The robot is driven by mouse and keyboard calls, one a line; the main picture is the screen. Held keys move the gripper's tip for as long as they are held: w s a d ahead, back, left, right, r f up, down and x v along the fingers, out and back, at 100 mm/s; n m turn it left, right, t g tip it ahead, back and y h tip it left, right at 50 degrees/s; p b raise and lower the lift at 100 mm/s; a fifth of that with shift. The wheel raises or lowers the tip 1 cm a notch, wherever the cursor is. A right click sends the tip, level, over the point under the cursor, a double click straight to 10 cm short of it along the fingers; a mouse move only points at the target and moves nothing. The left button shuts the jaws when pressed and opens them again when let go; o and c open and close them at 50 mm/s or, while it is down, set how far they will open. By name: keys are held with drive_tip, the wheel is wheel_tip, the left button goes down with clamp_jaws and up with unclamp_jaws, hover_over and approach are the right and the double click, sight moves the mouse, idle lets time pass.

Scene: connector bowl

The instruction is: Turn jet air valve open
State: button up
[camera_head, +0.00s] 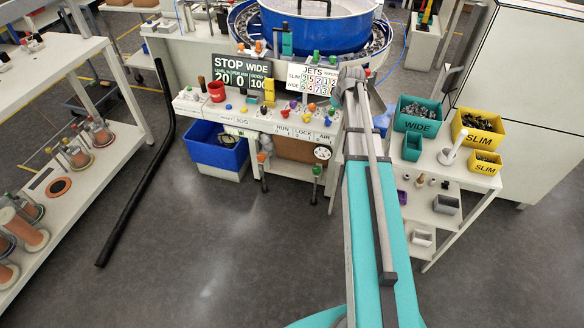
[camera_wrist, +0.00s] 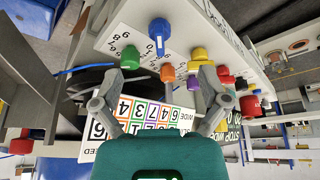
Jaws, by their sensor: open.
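In the head view, the control bench (camera_head: 250,118) carries a JETS board (camera_head: 312,80) above a row of coloured knobs. An AIR label is on its front edge, with a round gauge (camera_head: 322,153) and a green-topped lever (camera_head: 316,170) below. I cannot tell which part is the jet air valve. In the wrist view, my gripper (camera_wrist: 160,82) is open, its fingers apart and apparently empty. Green (camera_wrist: 130,57), orange (camera_wrist: 167,73) and purple (camera_wrist: 194,82) knobs show between or near the fingertips. A blue knob (camera_wrist: 159,30) is farther up. My arm hides part of the bench's right side.
A blue bowl feeder (camera_head: 318,25) stands behind the bench. A side stand at right holds the green WIDE bin (camera_head: 416,115) and yellow SLIM bins (camera_head: 477,128). A black hose (camera_head: 140,190) lies at left. The floor in front is clear.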

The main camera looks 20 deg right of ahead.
drive_tip(key=shift+a+p+v, duration=0.35)
drive_tip(key=shift+p+v, duration=3.85)
drive_tip(key=shift+v, duration=0.65)
drive_tip(key=s+a+f+g+b, duration=0.1)
drive_tip(key=s+a+f+b, duration=0.2)
drive_tip(key=s+a, duration=0.3)
drive_tip(key=s+a+f+m+g+b, duration=0.1)
drive_tip(key=s+a+f+b, duration=0.2)
drive_tip(key=s+a, duration=0.3)
drive_tip(key=s+a+f+m+g+b, duration=0.1)
drive_tip(key=s+a+f+b, duration=0.3)
drive_tip(key=a, duration=0.6)
drive_tip(key=shift+s+f+g+h, duration=0.3)
drive_tip(key=shift+s+f+g, duration=0.35)
drive_tip(key=shift+s, duration=0.25)
drive_tip(key=shift+s+a, duration=0.85)
drive_tip(key=shift+s, duration=0.3)
drive_tip(key=shift+c, duration=0.2)
